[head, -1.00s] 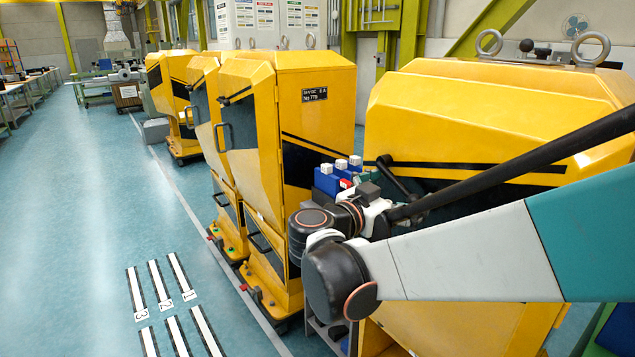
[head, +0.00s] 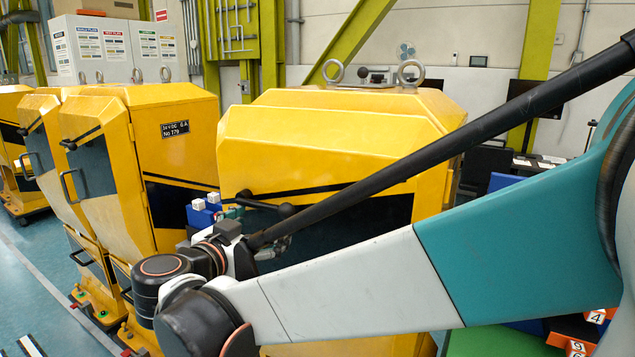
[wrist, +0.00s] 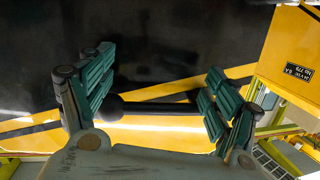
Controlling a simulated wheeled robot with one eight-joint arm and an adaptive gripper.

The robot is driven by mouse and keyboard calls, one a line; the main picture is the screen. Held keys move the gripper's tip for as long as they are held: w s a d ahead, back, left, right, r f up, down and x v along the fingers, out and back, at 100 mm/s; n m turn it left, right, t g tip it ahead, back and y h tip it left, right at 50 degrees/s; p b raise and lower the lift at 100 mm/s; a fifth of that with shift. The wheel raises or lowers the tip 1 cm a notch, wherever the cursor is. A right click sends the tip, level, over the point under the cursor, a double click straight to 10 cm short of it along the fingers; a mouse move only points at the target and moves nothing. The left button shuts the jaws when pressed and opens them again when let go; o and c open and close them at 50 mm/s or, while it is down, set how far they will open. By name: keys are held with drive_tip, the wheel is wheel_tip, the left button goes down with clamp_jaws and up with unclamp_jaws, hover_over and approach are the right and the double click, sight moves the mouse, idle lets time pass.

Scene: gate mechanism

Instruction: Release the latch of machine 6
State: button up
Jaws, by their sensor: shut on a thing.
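The latch is a black bar handle (head: 262,205) with a round ball on the front of the large yellow machine (head: 330,135). The machine's number is not readable. In the head view the bar lies nearly level. My gripper (head: 235,212) is at the bar's left end, partly hidden by my wrist. In the wrist view the bar (wrist: 160,107) crosses between my green-padded fingers (wrist: 160,95), with its ball by the left finger and its other end by the right one. My gripper is shut on the handle, though the fingers stand wide apart.
A second yellow machine (head: 178,130) with a small black plate stands close on the left; more stand beyond it. Blue boxes with white tops (head: 205,212) are beside my gripper. Open floor (head: 25,265) is at the lower left. Number tags (head: 592,317) lie at the lower right.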

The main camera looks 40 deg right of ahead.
drive_tip(key=s+f+v, duration=0.1)
drive_tip(key=f+v, duration=0.1)
drive_tip(key=v, duration=1.2)
drive_tip(key=shift+f, duration=0.4)
idle(0.6)
drive_tip(key=shift+s+p, duration=0.15)
drive_tip(key=shift+p, duration=0.2)
